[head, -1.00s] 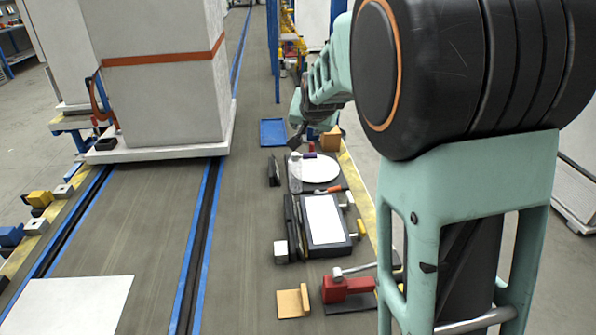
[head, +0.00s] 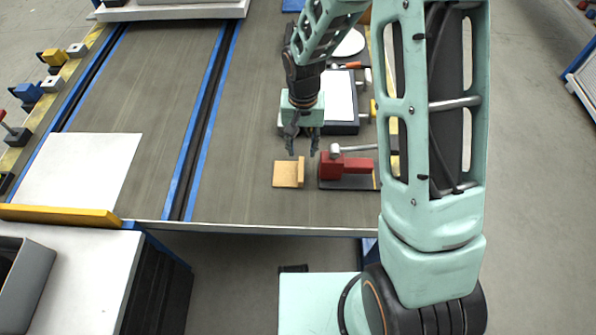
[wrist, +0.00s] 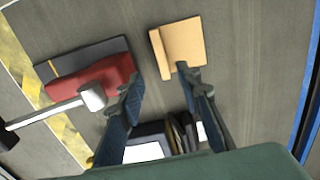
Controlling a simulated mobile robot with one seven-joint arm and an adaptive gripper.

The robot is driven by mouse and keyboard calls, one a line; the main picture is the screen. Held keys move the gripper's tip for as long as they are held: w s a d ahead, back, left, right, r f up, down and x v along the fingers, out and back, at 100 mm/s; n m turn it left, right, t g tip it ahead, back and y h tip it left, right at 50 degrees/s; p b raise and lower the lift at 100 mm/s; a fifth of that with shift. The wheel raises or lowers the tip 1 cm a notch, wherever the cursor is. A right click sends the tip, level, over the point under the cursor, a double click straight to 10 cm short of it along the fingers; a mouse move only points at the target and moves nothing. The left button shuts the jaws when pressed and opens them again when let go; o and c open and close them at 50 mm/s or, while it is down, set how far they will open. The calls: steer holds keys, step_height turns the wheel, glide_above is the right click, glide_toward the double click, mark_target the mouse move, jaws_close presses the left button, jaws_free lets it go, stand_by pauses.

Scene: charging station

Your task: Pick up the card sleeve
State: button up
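A tan L-shaped piece (head: 287,174), a flat plate with a raised strip along one edge, lies on the grey bench near its front edge. I take it for the card sleeve, though no label shows. In the wrist view the tan piece (wrist: 183,45) lies just beyond my fingertips, nearer the right finger. My gripper (head: 301,153) points down, just behind the tan piece in the head view. In the wrist view my gripper (wrist: 160,76) has its fingers spread wide with nothing between them.
A red clamp-like tool (head: 345,166) with a metal handle stands close to the right of the tan piece; it also shows in the wrist view (wrist: 103,83). A black tray with a white sheet (head: 341,95) lies behind. Bench left of the tan piece is clear up to a blue-edged rail (head: 207,125).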

mark_target(301, 169)
step_height(301, 169, down, 10)
steer(key=shift+s+a+r+b, duration=0.1)
steer(key=shift+s+r+b, duration=0.05)
steer(key=shift+b, duration=1)
steer(key=shift+r, duration=0.1)
jaws_close()
